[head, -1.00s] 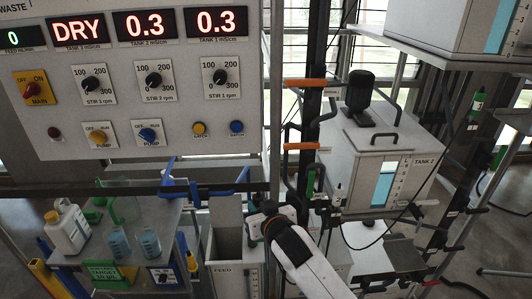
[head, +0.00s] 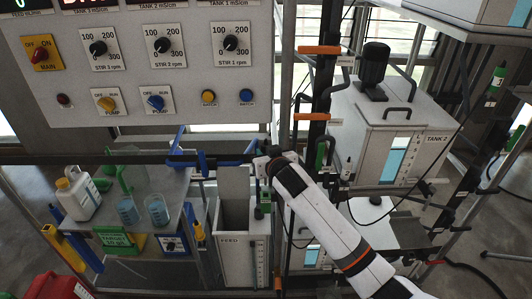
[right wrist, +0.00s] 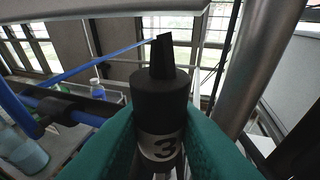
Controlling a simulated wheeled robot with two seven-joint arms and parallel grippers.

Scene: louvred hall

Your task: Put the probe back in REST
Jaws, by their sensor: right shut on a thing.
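My right gripper (head: 262,183) is at the end of the white arm in the head view, above the tall grey FEED tank (head: 235,258). In the right wrist view its teal fingers (right wrist: 160,140) are shut on a dark, upright cylinder, the probe (right wrist: 163,92), with a white label reading 3 and a narrower black top. Its lower end is hidden there; in the head view the hand covers most of it. I cannot read a REST label. My left gripper is not in view.
Blue brackets (head: 240,155) and a dark rail lie beside the hand. A bench (head: 170,195) with beakers and a white bottle (head: 78,192) is left. The control panel (head: 150,80) hangs above.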

